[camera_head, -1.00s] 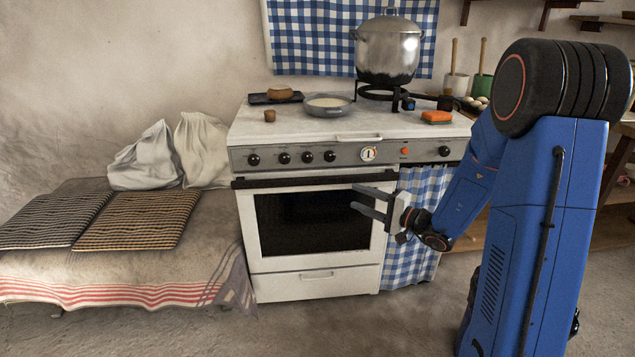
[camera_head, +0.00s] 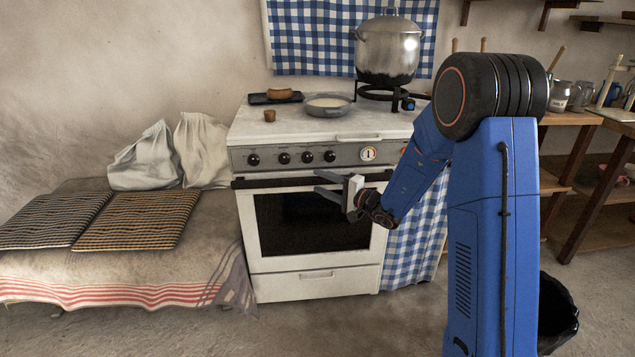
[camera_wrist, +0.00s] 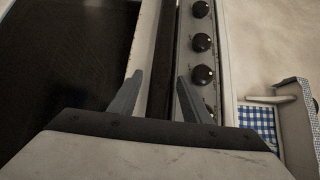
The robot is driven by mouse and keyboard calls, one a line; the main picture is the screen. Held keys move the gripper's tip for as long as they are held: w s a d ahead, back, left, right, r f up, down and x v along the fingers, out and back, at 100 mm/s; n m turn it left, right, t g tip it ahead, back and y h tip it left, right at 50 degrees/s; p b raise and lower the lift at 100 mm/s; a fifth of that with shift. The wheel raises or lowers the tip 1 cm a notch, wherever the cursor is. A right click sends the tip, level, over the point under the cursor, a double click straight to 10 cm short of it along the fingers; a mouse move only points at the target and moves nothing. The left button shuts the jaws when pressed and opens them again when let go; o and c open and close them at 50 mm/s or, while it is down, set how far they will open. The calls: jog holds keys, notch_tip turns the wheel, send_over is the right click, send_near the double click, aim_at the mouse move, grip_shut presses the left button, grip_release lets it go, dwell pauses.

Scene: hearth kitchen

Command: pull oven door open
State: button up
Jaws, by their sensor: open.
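The white oven's door (camera_head: 262,262) is shut, with a dark window (camera_head: 290,225) and a dark handle bar (camera_head: 265,183) along its top edge. My gripper (camera_head: 317,181) is open in front of the right half of the handle, one finger above the other. In the wrist view the handle bar (camera_wrist: 164,45) runs between the two spread fingers of my gripper (camera_wrist: 160,76). The fingers appear apart from the bar; how far they reach past it, I cannot tell.
Control knobs (camera_head: 307,157) sit just above the handle. A cloth-covered bench (camera_head: 120,268) is at the left. The floor before the oven is clear.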

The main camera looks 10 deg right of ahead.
jog(key=shift+x, duration=1.1)
grip_shut()
